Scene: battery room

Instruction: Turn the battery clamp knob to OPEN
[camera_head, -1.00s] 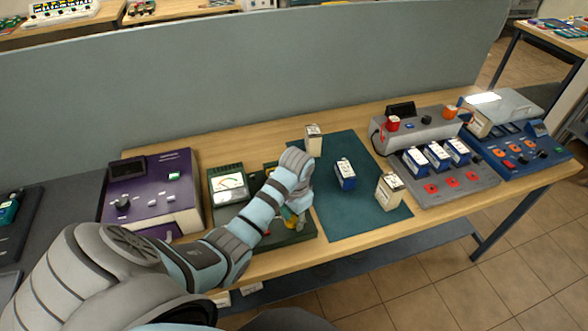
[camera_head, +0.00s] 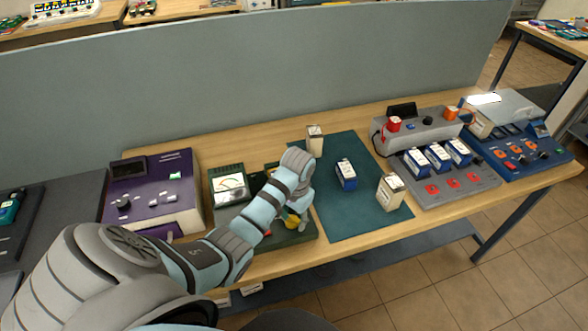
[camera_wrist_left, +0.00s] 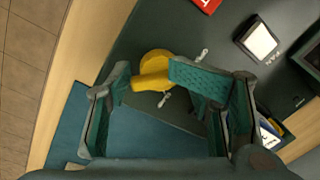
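The yellow clamp knob (camera_wrist_left: 155,62) has a round body and a short thick lever. It sits on a dark green test unit (camera_head: 300,238), and it shows only partly beside my arm in the head view (camera_head: 292,222). My left gripper (camera_wrist_left: 148,76) is open above the unit. In the left wrist view its two fingers are spread, with the knob's lever between their tips. My forearm hides most of the gripper in the head view. My right gripper is not in view.
A meter (camera_head: 230,186) stands at the unit's left, with a purple console (camera_head: 152,192) beyond. A blue-green mat (camera_head: 345,222) lies to the right, carrying a blue battery (camera_head: 346,175) and a cream battery (camera_head: 390,192). A grey charger (camera_head: 455,192) stands farther right. A grey partition (camera_head: 250,80) runs behind.

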